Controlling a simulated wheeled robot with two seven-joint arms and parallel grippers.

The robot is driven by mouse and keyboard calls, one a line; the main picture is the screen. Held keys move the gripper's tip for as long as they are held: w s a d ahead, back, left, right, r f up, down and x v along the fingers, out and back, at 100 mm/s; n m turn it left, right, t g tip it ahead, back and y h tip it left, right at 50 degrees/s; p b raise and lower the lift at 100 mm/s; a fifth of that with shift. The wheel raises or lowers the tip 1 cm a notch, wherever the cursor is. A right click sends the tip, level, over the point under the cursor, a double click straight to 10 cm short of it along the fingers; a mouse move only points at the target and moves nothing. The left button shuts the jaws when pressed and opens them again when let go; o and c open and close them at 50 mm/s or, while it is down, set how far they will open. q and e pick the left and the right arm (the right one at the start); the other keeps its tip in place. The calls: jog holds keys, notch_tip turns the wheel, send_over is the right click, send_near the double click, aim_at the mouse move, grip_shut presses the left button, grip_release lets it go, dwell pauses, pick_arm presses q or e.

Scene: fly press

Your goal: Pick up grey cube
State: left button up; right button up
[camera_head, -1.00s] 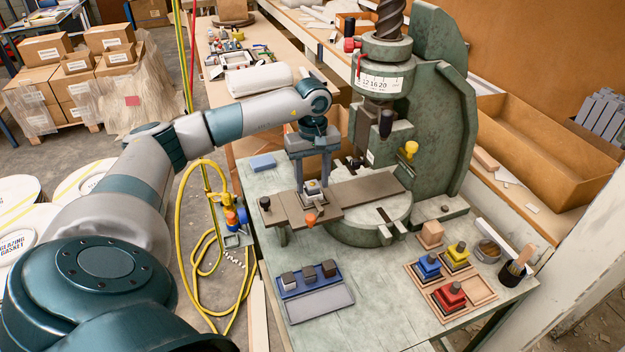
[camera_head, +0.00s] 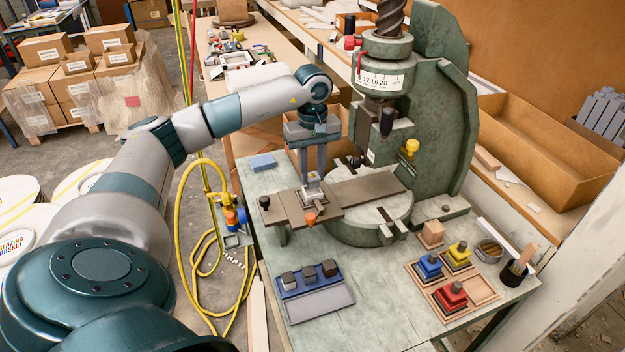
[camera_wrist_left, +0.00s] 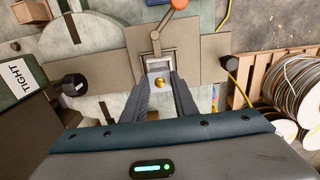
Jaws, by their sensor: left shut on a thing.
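My left gripper (camera_head: 313,183) points down over the slide plate of the green fly press. Its fingers are shut on a small grey cube (camera_wrist_left: 159,78), seen between the fingertips in the left wrist view with a round brass spot on top. The cube is at the metal nest (camera_head: 312,196) on the brown slide plate (camera_head: 357,190); in the head view the fingers largely hide it. I cannot tell whether it is clear of the nest. Several dark grey blocks (camera_head: 309,272) stand in a blue tray (camera_head: 283,294) at the front left. My right gripper is not in view.
The fly press (camera_head: 455,120) rises just right of my left gripper. An orange-knobbed lever (camera_head: 310,218) is in front of the nest. Wooden trays with blue, yellow and red stepped pieces (camera_head: 449,298) stand front right. The bench front middle is clear.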

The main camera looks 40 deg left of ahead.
aim_at(313, 176)
pick_arm(q)
notch_tip(313, 176, up, 6)
jog(key=shift+r+b, duration=0.15)
jog(key=shift+b, duration=0.8)
jog(key=shift+r, duration=0.65)
